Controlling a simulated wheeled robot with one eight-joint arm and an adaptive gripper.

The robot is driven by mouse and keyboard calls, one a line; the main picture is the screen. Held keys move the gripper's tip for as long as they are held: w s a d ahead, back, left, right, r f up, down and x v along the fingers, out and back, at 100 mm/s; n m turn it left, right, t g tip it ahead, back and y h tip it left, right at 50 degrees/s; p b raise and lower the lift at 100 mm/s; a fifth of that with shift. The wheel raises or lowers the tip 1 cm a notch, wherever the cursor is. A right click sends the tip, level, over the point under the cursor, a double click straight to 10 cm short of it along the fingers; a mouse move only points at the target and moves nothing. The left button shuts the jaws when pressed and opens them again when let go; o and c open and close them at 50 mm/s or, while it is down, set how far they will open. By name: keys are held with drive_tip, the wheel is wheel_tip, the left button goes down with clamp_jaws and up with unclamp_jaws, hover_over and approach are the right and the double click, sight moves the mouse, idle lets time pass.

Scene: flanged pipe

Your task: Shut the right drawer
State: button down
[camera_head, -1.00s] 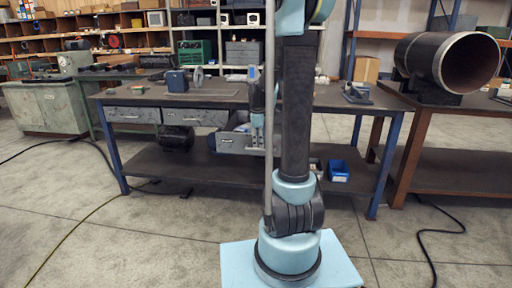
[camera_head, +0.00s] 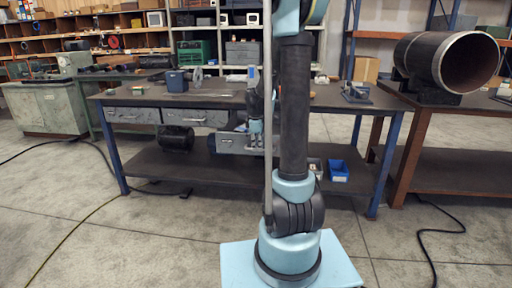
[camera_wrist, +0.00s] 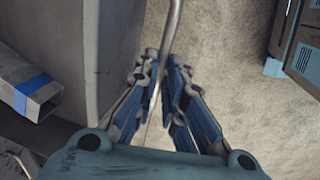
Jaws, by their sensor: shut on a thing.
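The right drawer (camera_head: 232,144) stands pulled out under the workbench, its grey front facing me. In the wrist view its grey front panel (camera_wrist: 118,45) is at the left, seen from above. A thin curved metal handle (camera_wrist: 171,35) stands off that panel. My gripper (camera_wrist: 163,75) points down at the handle, with its two blue-padded fingers closed around the bar. In the head view my gripper (camera_head: 256,127) is at the drawer's front, partly hidden by my arm. A square metal tube with blue tape (camera_wrist: 35,95) lies inside the drawer.
The workbench (camera_head: 330,97) has two other drawers (camera_head: 132,115) (camera_head: 195,118), both shut, at the left. A blue bin (camera_head: 338,171) sits on its lower shelf. A table with a large pipe (camera_head: 447,60) stands at the right. The floor before the bench is mostly clear.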

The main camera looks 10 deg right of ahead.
drive_tip(key=shift+w+a, duration=0.1)
drive_tip(key=shift+w+d, duration=0.15)
drive_tip(key=shift+d, duration=0.05)
approach(265, 131)
drive_tip(key=f, duration=0.1)
drive_tip(key=s+d+f, duration=0.1)
drive_tip(key=shift+s+f, duration=0.3)
drive_tip(key=c, duration=1.7)
unclamp_jaws()
drive_tip(key=shift+f, duration=0.1)
drive_tip(key=shift+a, duration=0.15)
drive_tip(key=shift+w, duration=0.1)
drive_tip(key=shift+a, duration=0.1)
